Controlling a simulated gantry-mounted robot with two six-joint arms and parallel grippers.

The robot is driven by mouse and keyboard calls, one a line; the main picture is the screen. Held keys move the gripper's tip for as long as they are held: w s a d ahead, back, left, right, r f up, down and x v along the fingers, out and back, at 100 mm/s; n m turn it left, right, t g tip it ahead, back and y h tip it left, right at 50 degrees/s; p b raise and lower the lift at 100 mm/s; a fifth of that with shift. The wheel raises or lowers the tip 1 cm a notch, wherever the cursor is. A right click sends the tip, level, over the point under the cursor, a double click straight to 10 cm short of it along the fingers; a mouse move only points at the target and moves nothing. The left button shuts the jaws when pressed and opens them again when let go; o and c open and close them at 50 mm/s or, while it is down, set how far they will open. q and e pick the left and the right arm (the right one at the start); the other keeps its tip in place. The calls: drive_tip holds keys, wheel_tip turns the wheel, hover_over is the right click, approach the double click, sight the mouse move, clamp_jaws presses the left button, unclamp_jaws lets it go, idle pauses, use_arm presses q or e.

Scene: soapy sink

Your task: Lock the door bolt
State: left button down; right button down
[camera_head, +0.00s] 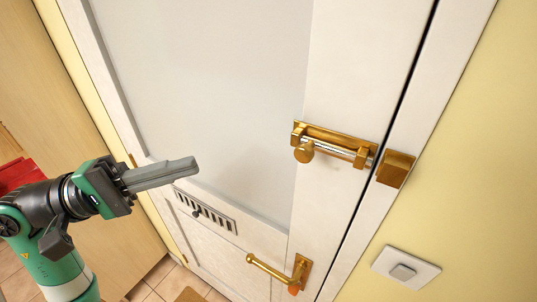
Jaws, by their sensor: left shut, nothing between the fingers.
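A brass door bolt (335,143) is fixed on the right part of the white door (215,60). Its silver rod lies between brass brackets, and its round brass knob (304,152) is near the left end. The brass catch (395,168) sits on the door frame, to the right of the dark gap. The rod's right end stops about at the right bracket, and no rod shows across the gap. My left gripper (196,166) is shut and empty, in front of the door's lower glass edge, left of the bolt and apart from it. My right gripper is not in view.
A brass lever handle (272,270) is on the door below the bolt. A light switch (405,268) is on the yellow wall at right. A vent grille (205,211) is low on the door. A wooden cabinet (60,100) and a red object (18,175) are at left.

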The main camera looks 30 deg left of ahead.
use_arm(q)
drive_tip(key=p, duration=0.4)
approach(302, 142)
drive_tip(key=w, duration=0.4)
drive_tip(key=d+p, duration=0.1)
drive_tip(key=d, duration=0.1)
drive_tip(key=shift+s+d, duration=0.15)
drive_tip(key=shift+d, duration=0.8)
drive_tip(key=d, duration=0.4)
drive_tip(key=shift+s+d, duration=0.1)
drive_tip(key=shift+s, duration=0.05)
